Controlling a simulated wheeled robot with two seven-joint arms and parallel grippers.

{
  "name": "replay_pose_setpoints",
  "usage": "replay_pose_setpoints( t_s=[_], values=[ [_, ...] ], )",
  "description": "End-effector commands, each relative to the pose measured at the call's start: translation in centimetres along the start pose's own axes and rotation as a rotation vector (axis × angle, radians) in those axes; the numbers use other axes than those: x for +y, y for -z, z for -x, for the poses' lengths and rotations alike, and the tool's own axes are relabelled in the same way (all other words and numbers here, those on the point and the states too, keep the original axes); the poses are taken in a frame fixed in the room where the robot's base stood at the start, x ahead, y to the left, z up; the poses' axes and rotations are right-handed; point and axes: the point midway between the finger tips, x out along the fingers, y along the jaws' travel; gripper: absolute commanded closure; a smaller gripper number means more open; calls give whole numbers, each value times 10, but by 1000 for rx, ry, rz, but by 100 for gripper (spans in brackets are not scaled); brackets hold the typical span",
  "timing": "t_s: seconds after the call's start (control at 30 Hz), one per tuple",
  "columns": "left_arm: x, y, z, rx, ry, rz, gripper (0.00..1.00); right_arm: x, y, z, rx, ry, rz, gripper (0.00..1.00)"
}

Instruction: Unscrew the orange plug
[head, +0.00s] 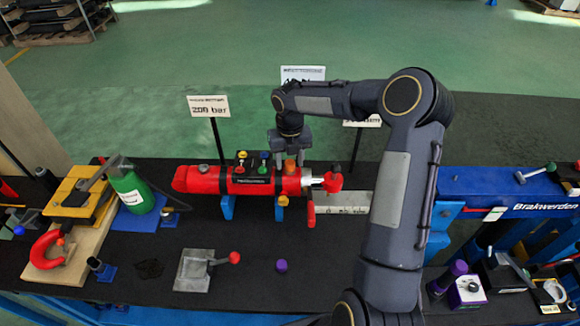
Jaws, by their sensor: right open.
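The orange plug (290,167) sits on top of the red cylinder (208,180), near its right end. My right gripper (290,153) points down directly over the plug, with its fingertips at about the plug's top. The jaws are open; I cannot tell whether they touch the plug. The gripper hides the plug's upper part. My left gripper is not in view.
A black block with coloured knobs (241,164) stands on the cylinder just left of the plug. A sign reading 200 bar (208,106) rises behind. A green bottle (133,190) stands left, a purple cap (281,265) in front. The blue Brakwerden beam (500,190) is right.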

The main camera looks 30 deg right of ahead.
Motion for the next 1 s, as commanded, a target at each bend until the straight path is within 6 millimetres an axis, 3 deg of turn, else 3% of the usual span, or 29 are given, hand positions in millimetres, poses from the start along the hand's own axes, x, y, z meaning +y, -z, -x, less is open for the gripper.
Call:
replay_pose_setpoints(
  t_s=[0.3, 0.47, 0.7, 0.87, 1.0],
  values=[
    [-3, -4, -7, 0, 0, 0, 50, 0, -1, 0, -2, 0, -397, 54],
    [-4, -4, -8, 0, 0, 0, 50, 1, -1, 0, -1, -1, -514, 54],
    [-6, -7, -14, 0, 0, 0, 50, 1, -1, 0, -1, -1, -855, 54],
    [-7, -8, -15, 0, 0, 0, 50, 0, -1, 0, -2, -1, -976, 54],
    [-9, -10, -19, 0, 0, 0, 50, 0, -1, 0, -2, -1, -1195, 54]
  ],
)
